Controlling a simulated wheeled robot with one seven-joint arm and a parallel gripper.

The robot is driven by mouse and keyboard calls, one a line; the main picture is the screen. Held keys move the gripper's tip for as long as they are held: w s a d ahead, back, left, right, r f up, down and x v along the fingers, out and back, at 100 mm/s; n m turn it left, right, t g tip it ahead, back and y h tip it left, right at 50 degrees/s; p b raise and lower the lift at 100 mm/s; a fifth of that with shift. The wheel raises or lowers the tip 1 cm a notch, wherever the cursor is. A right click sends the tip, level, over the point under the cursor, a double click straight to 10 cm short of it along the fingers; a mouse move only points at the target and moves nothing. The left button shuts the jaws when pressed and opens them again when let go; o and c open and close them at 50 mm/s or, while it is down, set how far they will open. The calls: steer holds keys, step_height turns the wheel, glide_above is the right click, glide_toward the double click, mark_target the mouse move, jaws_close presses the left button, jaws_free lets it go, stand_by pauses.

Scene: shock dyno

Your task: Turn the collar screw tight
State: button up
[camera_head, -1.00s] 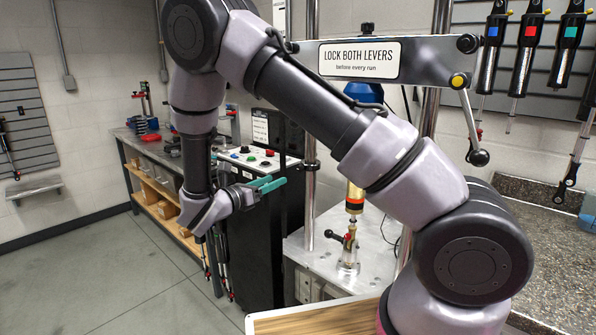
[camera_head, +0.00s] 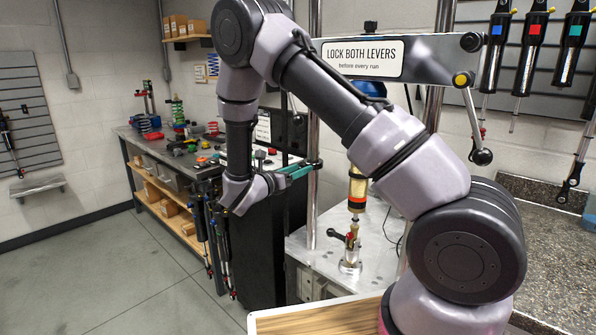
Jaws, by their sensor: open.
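My gripper (camera_head: 301,171) has teal fingers and is open, beside the left steel column (camera_head: 313,205) of the test machine. A small dark collar (camera_head: 316,163) sits around that column, right by the fingertips. Its screw is too small to make out, and I cannot tell whether the fingers touch it. A lower clamp with a black-handled lever (camera_head: 336,234) and a red part stands on the machine's base, under the amber and gold shock (camera_head: 357,190).
A crossbeam with a "LOCK BOTH LEVERS" sign (camera_head: 363,58) spans the columns, with a ball-ended lever (camera_head: 481,156) at right. A black control cabinet (camera_head: 270,240) stands left of the machine. Shocks hang on the right wall. The floor (camera_head: 120,275) at left is clear.

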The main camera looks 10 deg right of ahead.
jaws_close()
steer(key=shift+m, duration=0.4)
steer(key=shift+f+m+h, duration=0.1)
steer(key=shift+m+h, duration=0.2)
steer(key=shift+m, duration=8.3)
jaws_free()
